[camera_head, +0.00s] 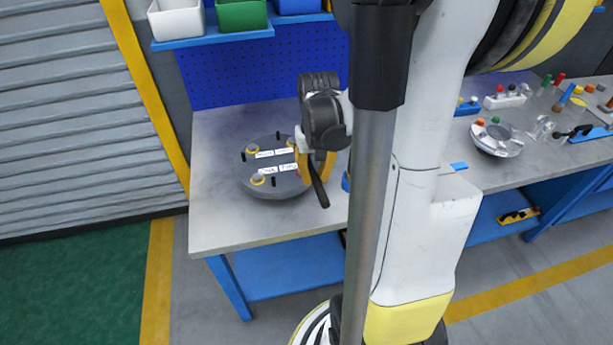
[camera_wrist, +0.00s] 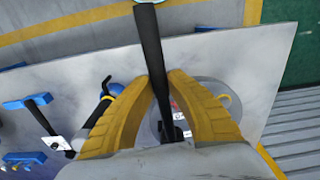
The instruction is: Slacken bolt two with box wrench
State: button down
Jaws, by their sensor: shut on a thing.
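The flanged shell (camera_head: 262,189) is a dark grey disc on the near bench, with yellow-ringed bolts, black studs and white labels too small to read. My gripper (camera_head: 314,176) is over its right edge, yellow fingers shut on the black box wrench (camera_head: 320,190). In the wrist view, my gripper (camera_wrist: 160,78) grips the wrench's dark handle (camera_wrist: 150,45); its lower end reaches down between the fingers over the shell (camera_wrist: 208,92). Whether the wrench's ring sits around a bolt is hidden by the fingers. I cannot tell which bolt is bolt two.
The grey bench top (camera_head: 225,130) is clear left of the shell. Blue-ended tools (camera_wrist: 28,101) lie beside it in the wrist view. A shelf with bins (camera_head: 240,15) hangs behind. A second bench to the right holds a metal bowl-like part (camera_head: 497,142) and small items.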

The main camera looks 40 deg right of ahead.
jog(key=shift+f+b, duration=2.35)
jog(key=shift+f, duration=0.25)
jog(key=shift+f+b, duration=1.3)
jog(key=shift+f, duration=0.05)
jog(key=s+d+n+b, duration=0.1)
jog(key=d+n, duration=0.8)
jog(key=shift+d, duration=0.4)
jog(key=shift+s, duration=0.1)
dwell(0.4)
